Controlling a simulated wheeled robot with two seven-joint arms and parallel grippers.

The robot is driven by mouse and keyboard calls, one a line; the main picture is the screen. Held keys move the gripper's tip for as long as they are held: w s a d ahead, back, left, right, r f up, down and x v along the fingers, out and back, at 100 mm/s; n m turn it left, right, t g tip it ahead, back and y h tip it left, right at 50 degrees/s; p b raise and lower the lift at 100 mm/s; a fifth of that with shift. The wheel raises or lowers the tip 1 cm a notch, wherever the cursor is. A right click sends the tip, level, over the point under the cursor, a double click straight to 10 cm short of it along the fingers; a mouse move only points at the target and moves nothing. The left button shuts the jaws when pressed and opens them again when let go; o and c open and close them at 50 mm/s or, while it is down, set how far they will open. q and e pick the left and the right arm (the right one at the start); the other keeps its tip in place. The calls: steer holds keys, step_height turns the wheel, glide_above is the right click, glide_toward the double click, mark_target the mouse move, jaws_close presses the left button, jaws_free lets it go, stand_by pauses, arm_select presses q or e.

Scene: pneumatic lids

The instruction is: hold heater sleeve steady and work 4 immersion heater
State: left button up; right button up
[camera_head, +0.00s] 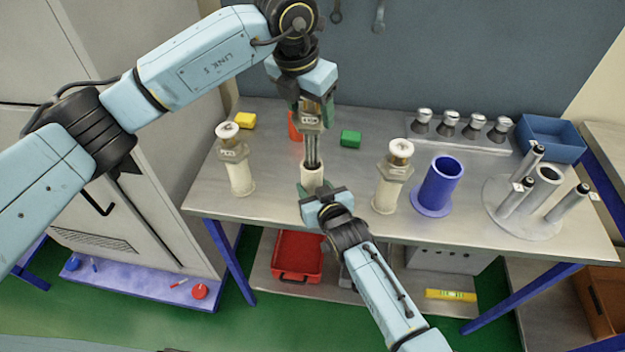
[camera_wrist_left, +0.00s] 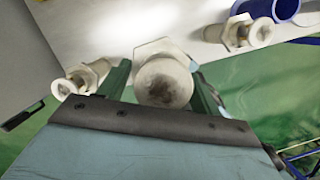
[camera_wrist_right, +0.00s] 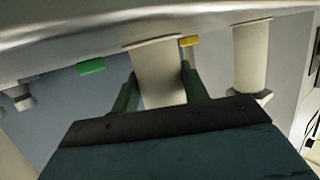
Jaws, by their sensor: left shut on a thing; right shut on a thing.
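My left gripper (camera_head: 312,112) is shut on the head of an immersion heater, upright above the middle sleeve. The heater's dark rods (camera_head: 311,150) reach down to the sleeve's mouth; how far they go inside is hidden. The heater's pale hexagonal head with a stained round top (camera_wrist_left: 163,80) shows between the fingers in the left wrist view. My right gripper (camera_head: 316,190) is shut around the white heater sleeve (camera_head: 312,173), which also fills the fingers in the right wrist view (camera_wrist_right: 158,70). Similar capped white units stand upright left (camera_head: 240,178) and right (camera_head: 388,192).
A blue cylinder (camera_head: 440,185) stands right of the sleeves. Farther right are a round stand (camera_head: 525,222) with dark-tipped rods, a rack of several silver-topped pieces (camera_head: 460,138) and a blue bin (camera_head: 550,138). Yellow (camera_head: 245,120) and green blocks (camera_head: 350,138) lie behind.

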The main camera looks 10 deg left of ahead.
arm_select(q)
steer(key=shift+v, duration=0.9)
arm_select(e)
steer(key=shift+s+d+f, duration=0.1)
steer(key=shift+s+f, duration=0.05)
steer(key=shift+f, duration=0.25)
arm_select(q)
steer(key=shift+w+d+r, duration=0.1)
steer(key=shift+r, duration=1.15)
steer(key=shift+w+r, duration=0.1)
steer(key=shift+r, duration=1.15)
arm_select(e)
steer(key=o, duration=1)
steer(key=shift+r, duration=0.25)
